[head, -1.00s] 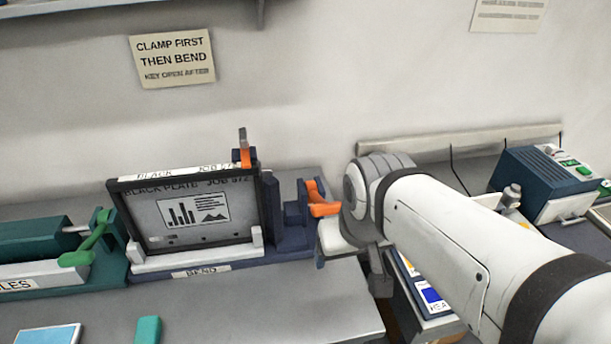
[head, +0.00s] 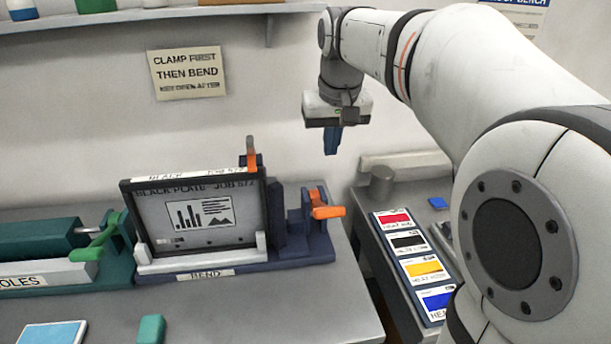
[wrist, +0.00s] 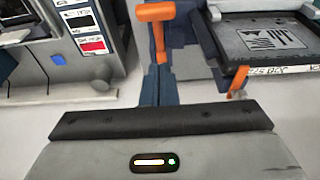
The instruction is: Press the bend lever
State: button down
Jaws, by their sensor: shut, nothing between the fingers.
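The bend unit (head: 212,272), marked BEND, holds a dark framed black plate (head: 168,232) upright. The orange bend lever (head: 328,212) is at the unit's right end, its handle sticking out to the right. It also shows in the wrist view (wrist: 155,14), just beyond my fingers. A smaller orange lever (head: 251,160) stands on the plate frame's top edge; it also shows in the wrist view (wrist: 240,80). My gripper (head: 333,150) points down, above and apart from the bend lever. Its dark blue fingers (wrist: 160,85) are together and empty.
A green-levered HOLES unit (head: 75,250) stands at the left. Colour-labelled cartridges (head: 410,243) sit on a lower bench at the right. A teal block (head: 151,329) lies on the front bench. The wall sign (head: 187,73) reads CLAMP FIRST THEN BEND.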

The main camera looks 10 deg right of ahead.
jog(key=shift+w+r, duration=0.15)
jog(key=p, duration=0.1)
send_over(326, 206)
jog(key=x, duration=0.3)
jog(key=s+x, duration=0.1)
jog(key=x, duration=0.5)
jog(key=shift+s+f, duration=0.3)
jog(key=shift+f, duration=0.1)
jog(key=s+f, duration=0.1)
jog(key=s+f+p, duration=0.1)
jog(key=f, duration=0.1)
jog(key=shift+f, duration=0.4)
